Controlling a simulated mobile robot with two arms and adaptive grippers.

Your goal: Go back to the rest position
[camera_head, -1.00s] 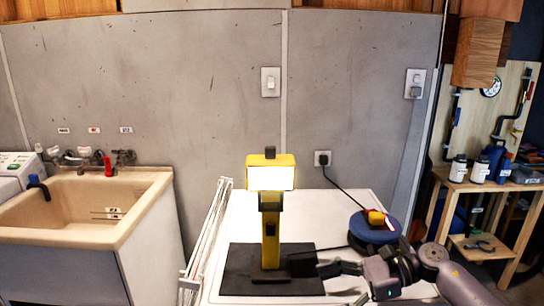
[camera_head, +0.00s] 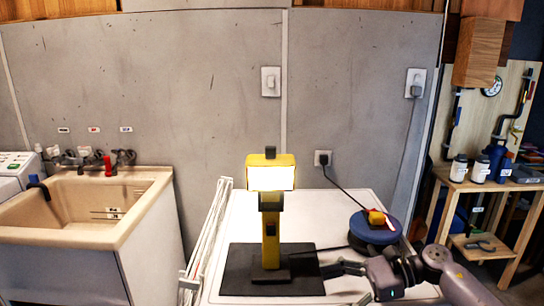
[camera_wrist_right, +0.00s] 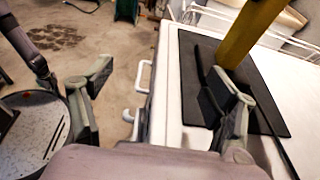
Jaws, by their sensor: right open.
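A yellow work lamp (camera_head: 270,235) with a lit white panel stands upright on a black mat (camera_head: 240,275) on the white worktop. My right gripper (camera_head: 340,270) is at the right edge of the mat, apart from the lamp. In the right wrist view my right gripper (camera_wrist_right: 160,100) has its two fingers spread wide with nothing held between them. The lamp's yellow post (camera_wrist_right: 250,35) shows beyond the right finger there. My left gripper does not show clearly in any view.
A blue round object (camera_head: 375,230) with a yellow and red piece on top sits on the worktop (camera_head: 320,215) right of the lamp. A sink (camera_head: 90,205) is at left, and a wooden shelf (camera_head: 455,185) with bottles is at right. A white rack (camera_head: 210,235) stands left of the worktop.

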